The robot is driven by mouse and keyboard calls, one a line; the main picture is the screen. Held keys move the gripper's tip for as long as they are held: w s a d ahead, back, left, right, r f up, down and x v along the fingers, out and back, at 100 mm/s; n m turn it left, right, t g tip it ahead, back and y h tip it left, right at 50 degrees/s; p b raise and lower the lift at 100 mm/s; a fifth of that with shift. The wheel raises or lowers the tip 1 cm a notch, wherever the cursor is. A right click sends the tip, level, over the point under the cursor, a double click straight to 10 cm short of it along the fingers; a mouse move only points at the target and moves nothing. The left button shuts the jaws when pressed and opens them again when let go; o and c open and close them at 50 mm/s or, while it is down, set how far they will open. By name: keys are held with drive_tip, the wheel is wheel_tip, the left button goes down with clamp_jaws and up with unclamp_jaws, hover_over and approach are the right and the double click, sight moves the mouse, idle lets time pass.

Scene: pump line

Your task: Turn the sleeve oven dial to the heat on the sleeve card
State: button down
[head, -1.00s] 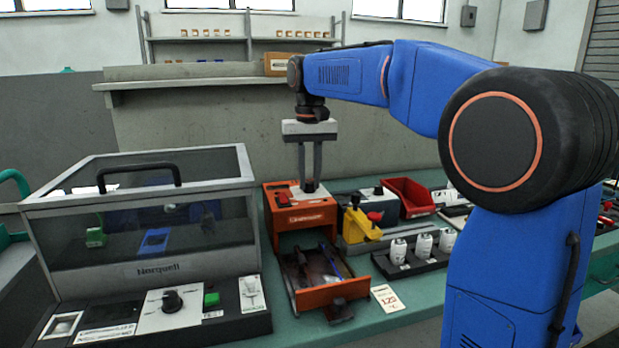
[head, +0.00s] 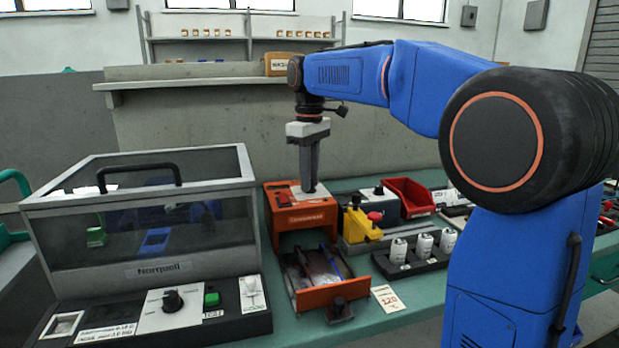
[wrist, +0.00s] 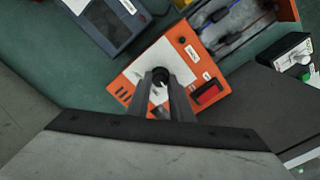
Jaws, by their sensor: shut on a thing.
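The orange sleeve oven (head: 300,218) stands mid-bench with its front drawer (head: 335,290) pulled out. Its dial (wrist: 159,73) is a dark round knob on a white plate on the oven's top. My gripper (wrist: 160,84) points straight down and is shut on this knob; in the head view my gripper (head: 309,188) hides the knob. The dial's pointer and scale cannot be read. The sleeve card (head: 388,299), white with red print, lies on the bench right of the drawer and seems to read 120.
A clear-lidded test box (head: 160,270) with its own black knob stands close on the left.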

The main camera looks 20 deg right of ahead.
drive_tip(key=shift+n, duration=0.5)
drive_tip(key=c, duration=1.6)
unclamp_jaws()
drive_tip(key=shift+r, duration=0.15)
wheel_tip(320, 180, up, 17)
drive_tip(key=shift+r, duration=0.1)
